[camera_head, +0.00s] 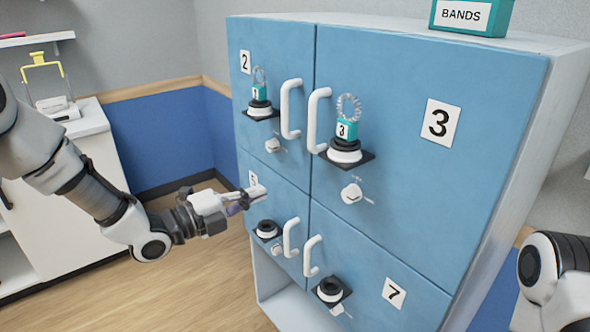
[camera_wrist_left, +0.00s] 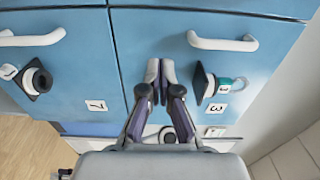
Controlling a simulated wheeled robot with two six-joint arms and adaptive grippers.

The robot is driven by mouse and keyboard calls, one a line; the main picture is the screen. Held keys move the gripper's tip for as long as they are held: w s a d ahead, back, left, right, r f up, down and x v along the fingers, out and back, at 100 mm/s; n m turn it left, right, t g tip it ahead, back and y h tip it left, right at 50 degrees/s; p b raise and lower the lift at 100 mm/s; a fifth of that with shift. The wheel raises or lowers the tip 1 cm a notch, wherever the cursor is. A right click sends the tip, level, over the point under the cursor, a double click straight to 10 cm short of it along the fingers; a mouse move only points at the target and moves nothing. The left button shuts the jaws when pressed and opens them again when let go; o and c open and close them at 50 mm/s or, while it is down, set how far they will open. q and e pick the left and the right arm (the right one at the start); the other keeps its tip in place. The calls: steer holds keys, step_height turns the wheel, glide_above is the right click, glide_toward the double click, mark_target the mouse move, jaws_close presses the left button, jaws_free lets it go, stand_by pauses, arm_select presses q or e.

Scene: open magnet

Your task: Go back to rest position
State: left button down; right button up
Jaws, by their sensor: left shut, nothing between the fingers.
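My left gripper (camera_head: 258,194) is shut and empty, held in front of the blue cabinet (camera_head: 410,180) near the number 5 door at lower left. In the left wrist view its fingers (camera_wrist_left: 160,72) are together at the tips with blue doors behind them. I cannot tell whether they touch the cabinet. My right arm (camera_head: 555,280) shows at the right edge of the head view; its gripper is outside the picture.
White handles (camera_head: 318,120) and black round holders (camera_head: 344,150) stick out from the cabinet doors. A green BANDS box (camera_head: 470,15) stands on top. A white counter (camera_head: 90,122) stands at left. Bare wooden floor (camera_head: 190,285) shows below my left arm.

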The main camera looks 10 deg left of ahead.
arm_select(q)
steer(key=s+d+f+n+g+y, duration=0.15)
steer(key=s+f, duration=0.25)
steer(key=f, duration=0.6)
steer(key=s+d+f+n+g+y, duration=0.1)
steer(key=s+f+n+g+y, duration=0.2)
steer(key=f, duration=0.7)
steer(key=s+d+f+n+g, duration=0.15)
steer(key=s+f, duration=0.25)
steer(key=f, duration=0.6)
steer(key=s+a+f+n+g+y, duration=0.3)
steer(key=s+f+n+g, duration=0.1)
steer(key=s+n, duration=0.6)
steer(key=s+a+f+n+g+y, duration=0.3)
steer(key=s+f+n, duration=0.3)
steer(key=s+n, duration=0.4)
steer(key=shift+s+a+f+n+g+y, duration=0.3)
steer(key=shift+s+a+f+g+y, duration=0.1)
steer(key=shift+s+a+y, duration=0.2)
steer(key=shift+w, duration=0.1)
